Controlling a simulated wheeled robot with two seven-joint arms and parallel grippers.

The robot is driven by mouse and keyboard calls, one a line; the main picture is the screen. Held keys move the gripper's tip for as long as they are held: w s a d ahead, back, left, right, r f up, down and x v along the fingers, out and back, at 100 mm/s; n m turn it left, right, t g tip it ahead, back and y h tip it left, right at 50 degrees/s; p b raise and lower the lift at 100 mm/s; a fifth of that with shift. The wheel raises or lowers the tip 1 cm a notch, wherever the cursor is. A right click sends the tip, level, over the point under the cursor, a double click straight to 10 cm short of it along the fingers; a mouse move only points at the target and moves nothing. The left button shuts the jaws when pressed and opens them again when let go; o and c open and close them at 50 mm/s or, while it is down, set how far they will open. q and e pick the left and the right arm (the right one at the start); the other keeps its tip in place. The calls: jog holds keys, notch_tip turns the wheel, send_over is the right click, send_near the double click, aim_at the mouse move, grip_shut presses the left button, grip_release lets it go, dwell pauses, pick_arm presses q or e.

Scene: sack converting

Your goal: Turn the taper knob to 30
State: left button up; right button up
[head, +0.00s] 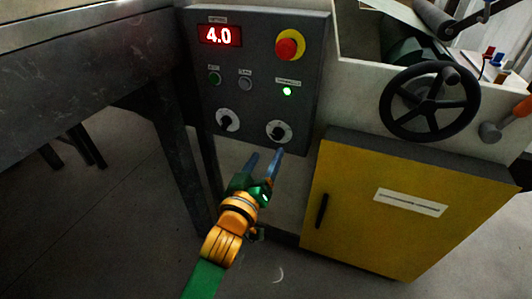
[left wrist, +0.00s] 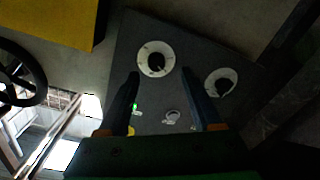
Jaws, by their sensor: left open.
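Two dark knobs on white dials sit low on the grey control panel (head: 255,60): a left knob (head: 227,120) and a right knob (head: 279,132). I cannot read a label saying which is the taper knob, nor the dial marks. My left gripper (head: 265,155) is open and empty, just below the right knob in the head view. In the left wrist view, turned about upside down, that same knob (left wrist: 156,62) shows beyond and between the finger tips (left wrist: 160,75). The other knob (left wrist: 221,83) is to the right there. I see no contact. My right gripper is out of view.
A red display (head: 219,36) reads 4.0, beside a red and yellow emergency button (head: 289,46). A green lamp (head: 287,91) is lit. A yellow cabinet (head: 410,215) and a black handwheel (head: 430,100) stand right; a dark table (head: 80,70) stands left.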

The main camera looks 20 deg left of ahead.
aim_at(276, 137)
pick_arm(q)
jog(key=w, duration=0.5)
jog(key=shift+w+d+r+b, duration=0.15)
jog(key=shift+r+b, duration=0.2)
jog(key=shift+b, duration=0.05)
jog(key=shift+w, duration=0.5)
grip_shut()
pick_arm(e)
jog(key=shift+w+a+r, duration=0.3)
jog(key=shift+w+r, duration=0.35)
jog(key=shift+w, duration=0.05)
